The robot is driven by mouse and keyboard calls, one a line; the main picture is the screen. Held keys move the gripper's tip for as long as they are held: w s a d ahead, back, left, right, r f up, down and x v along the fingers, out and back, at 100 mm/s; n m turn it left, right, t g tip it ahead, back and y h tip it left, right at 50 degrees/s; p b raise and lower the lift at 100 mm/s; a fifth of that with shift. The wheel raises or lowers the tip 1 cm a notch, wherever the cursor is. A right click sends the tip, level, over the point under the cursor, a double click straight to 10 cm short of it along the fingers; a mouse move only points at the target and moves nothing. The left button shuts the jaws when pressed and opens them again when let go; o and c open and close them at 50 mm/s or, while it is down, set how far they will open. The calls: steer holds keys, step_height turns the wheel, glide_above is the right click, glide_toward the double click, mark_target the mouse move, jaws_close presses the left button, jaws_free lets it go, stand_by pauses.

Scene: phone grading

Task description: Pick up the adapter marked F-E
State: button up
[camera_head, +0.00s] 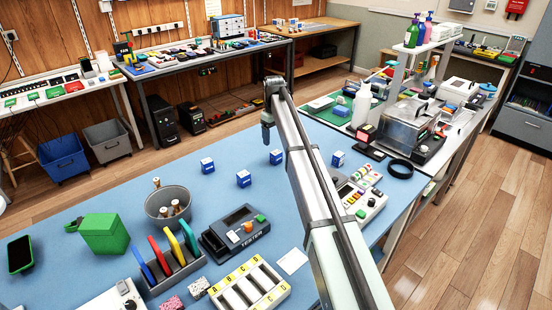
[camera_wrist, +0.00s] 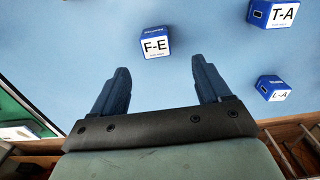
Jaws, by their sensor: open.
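The adapter marked F-E (camera_wrist: 155,44) is a small blue and white block on the blue table. In the wrist view it lies beyond my fingertips, slightly left of the middle of the gap, its label facing the camera. In the head view it appears to be the block (camera_head: 276,157) just below my gripper, though its label is too small to read there. My gripper (camera_wrist: 164,76) is open and empty, with both dark blue fingers apart. In the head view my gripper (camera_head: 267,138) hangs above the table's far side, apart from the adapter.
Similar adapters T-A (camera_wrist: 272,12) and L-A (camera_wrist: 273,88) lie to the right in the wrist view. Another block (camera_head: 338,158) sits right of my arm. A grey bowl (camera_head: 152,205), a tester (camera_head: 233,236) and a lettered tray (camera_head: 233,297) stand nearer. The table around F-E is clear.

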mark_target(276, 152)
step_height(276, 152, down, 5)
steer(key=shift+r, duration=0.2)
steer(key=shift+d+f, duration=0.15)
steer(key=shift+f, duration=1.2)
steer(key=shift+d+f, duration=0.15)
steer(key=shift+f, duration=1.15)
steer(key=shift+c, duration=0.3)
steer(key=c, duration=1)
